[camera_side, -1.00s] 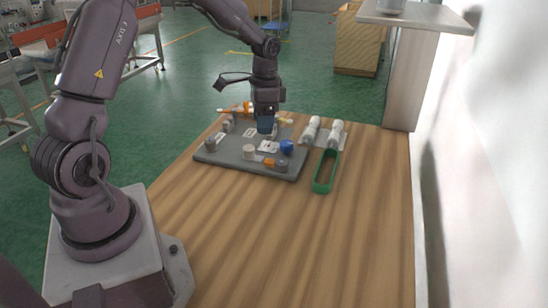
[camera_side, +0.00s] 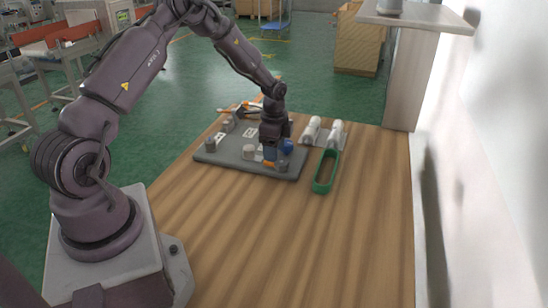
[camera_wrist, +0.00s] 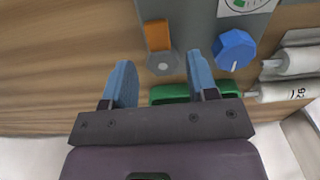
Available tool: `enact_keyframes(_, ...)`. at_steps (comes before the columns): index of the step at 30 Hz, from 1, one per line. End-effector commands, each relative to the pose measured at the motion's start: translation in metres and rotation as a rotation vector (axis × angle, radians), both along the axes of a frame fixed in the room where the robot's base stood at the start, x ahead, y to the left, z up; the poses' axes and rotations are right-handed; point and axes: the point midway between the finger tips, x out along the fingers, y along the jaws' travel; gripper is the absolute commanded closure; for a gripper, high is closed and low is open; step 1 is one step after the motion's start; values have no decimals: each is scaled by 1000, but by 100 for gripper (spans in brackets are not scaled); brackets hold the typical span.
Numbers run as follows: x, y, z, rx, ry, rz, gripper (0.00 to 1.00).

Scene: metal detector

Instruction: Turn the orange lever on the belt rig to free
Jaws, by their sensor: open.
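The orange lever (camera_wrist: 157,35) is on the grey belt rig board (camera_wrist: 190,22), joined to a grey hexagonal hub (camera_wrist: 163,63). In the wrist view it points up the picture, away from my gripper (camera_wrist: 161,75). My gripper is open, with its blue fingers on either side of the hub and clear gaps to it; I cannot tell its height above the board. In the side view my gripper (camera_side: 270,154) is over the near right part of the board (camera_side: 220,158), and the lever (camera_side: 269,164) shows partly just below the fingers.
A blue knob (camera_wrist: 233,50) is close to the right finger. A green open tray (camera_side: 325,172) lies right of the board, with white rollers (camera_side: 312,131) behind it. Several grey posts stand on the board. The near wooden table (camera_side: 270,240) is clear.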

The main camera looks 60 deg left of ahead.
Motion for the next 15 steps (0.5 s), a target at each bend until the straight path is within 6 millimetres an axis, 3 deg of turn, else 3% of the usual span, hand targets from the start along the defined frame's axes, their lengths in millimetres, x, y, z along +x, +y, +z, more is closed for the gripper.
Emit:
enact_keyframes(6,0,0,-27,-1,-1,2,47)
enact_keyframes(15,0,0,-32,1,-1,1,47)
